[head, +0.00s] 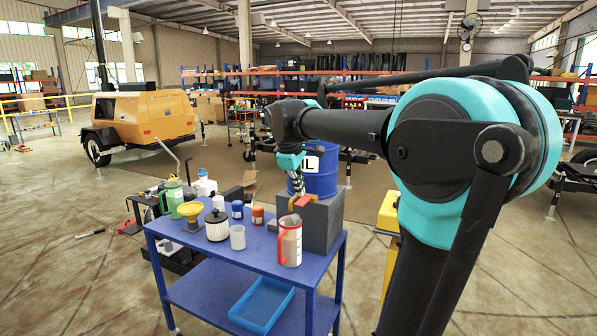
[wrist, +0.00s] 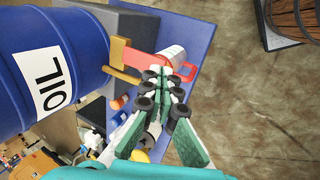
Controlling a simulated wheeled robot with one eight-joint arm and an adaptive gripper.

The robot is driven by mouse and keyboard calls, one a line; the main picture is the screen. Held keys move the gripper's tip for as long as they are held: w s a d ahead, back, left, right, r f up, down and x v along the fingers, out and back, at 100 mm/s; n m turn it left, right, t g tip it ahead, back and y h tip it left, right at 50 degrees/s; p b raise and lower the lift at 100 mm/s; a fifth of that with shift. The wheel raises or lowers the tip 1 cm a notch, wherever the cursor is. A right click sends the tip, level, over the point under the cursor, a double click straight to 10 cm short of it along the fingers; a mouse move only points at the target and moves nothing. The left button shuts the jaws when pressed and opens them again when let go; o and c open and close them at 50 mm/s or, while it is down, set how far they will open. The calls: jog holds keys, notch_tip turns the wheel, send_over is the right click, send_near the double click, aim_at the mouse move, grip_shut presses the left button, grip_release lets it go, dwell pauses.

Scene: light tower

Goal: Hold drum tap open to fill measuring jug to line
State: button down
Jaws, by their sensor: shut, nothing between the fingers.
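The blue oil drum (head: 322,172) rests on a grey block at the back of the blue cart; it fills the left of the wrist view (wrist: 25,75). Its brass tap (wrist: 122,55) has a red lever (wrist: 146,65), also seen in the head view (head: 304,200). The measuring jug (head: 291,245), clear with a red handle, stands on the cart in front of the block, and partly shows beyond the lever in the wrist view (wrist: 173,54). Its fill level is unclear. My gripper (wrist: 160,78) is shut and empty, its tips close to the lever; contact cannot be told.
A blue tray (head: 262,305) lies on the lower shelf.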

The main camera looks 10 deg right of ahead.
jog(key=w+v, duration=0.1)
jog(key=v, duration=0.6)
jog(key=shift+d+r, duration=0.35)
jog(key=shift+r, duration=0.2)
jog(key=shift+f, duration=0.1)
jog(key=s+d+f+m+y, duration=0.1)
jog(key=s+f+m, duration=0.2)
jog(key=s+f, duration=0.4)
jog(key=s+d+f+m+y, duration=0.1)
jog(key=s+f+m, duration=0.3)
jog(key=f, duration=1.3)
jog(key=s+d+f+m, duration=0.2)
jog(key=s+f+m, duration=0.1)
jog(key=s+f, duration=0.8)
jog(key=shift+f+m+y, duration=0.4)
jog(key=shift+f, duration=0.25)
